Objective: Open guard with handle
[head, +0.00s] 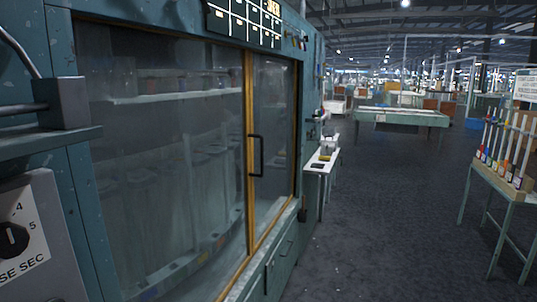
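The guard (165,150) is a large, see-through sliding-type panel on the front of a teal machine, with a second, narrower panel (272,195) to its right. Both have yellow-brown edge strips. A black bar handle (256,156) stands upright on the narrower panel, close to the strip between the two. The panels look closed, with no gap that I can see. Dim shelves and drum-like shapes show behind the glass. My gripper is not in view.
A small white-topped stand (323,160) is beyond the machine. A rack table (505,175) with tubes stands at right. The dark floor (385,220) between is clear.

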